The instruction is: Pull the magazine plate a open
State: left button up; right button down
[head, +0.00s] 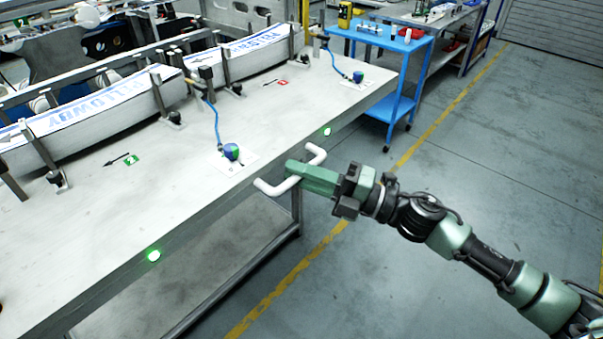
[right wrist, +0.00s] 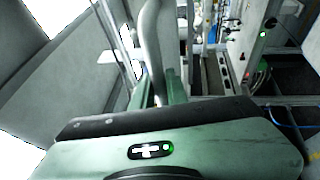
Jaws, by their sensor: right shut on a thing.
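The magazine plate (head: 95,205) is a long, pale grey flat top in the left half of the head view. A white bar handle (head: 272,188) sticks out from its front edge. My right gripper (head: 298,173), with green fingers, is shut on this handle near its middle. In the right wrist view the handle (right wrist: 151,40) is a grey bar running up from between the fingers (right wrist: 158,85). Curved stacks of printed labels (head: 95,115) stand on the plate, held by dark posts. No letter "a" is readable. My left gripper is not in view.
Green lights (head: 153,256) sit on the plate's front edge. Blue-green knobs (head: 231,152) with blue hoses stand on the plate. A blue cart (head: 402,75) stands behind, at the plate's far end. The grey floor (head: 480,190) with a yellow line is clear around my right arm.

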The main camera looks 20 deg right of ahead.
jog(key=shift+f, duration=0.15)
jog(key=c, duration=1.5)
grip_release()
jog(key=shift+o, duration=0.5)
jog(key=shift+a, duration=0.1)
jog(key=shift+s+d+f, duration=0.1)
jog(key=shift+d, duration=0.2)
jog(key=b+v, duration=0.3)
jog(key=v, duration=0.4)
jog(key=shift+b, duration=0.35)
jog(key=shift+d, duration=0.1)
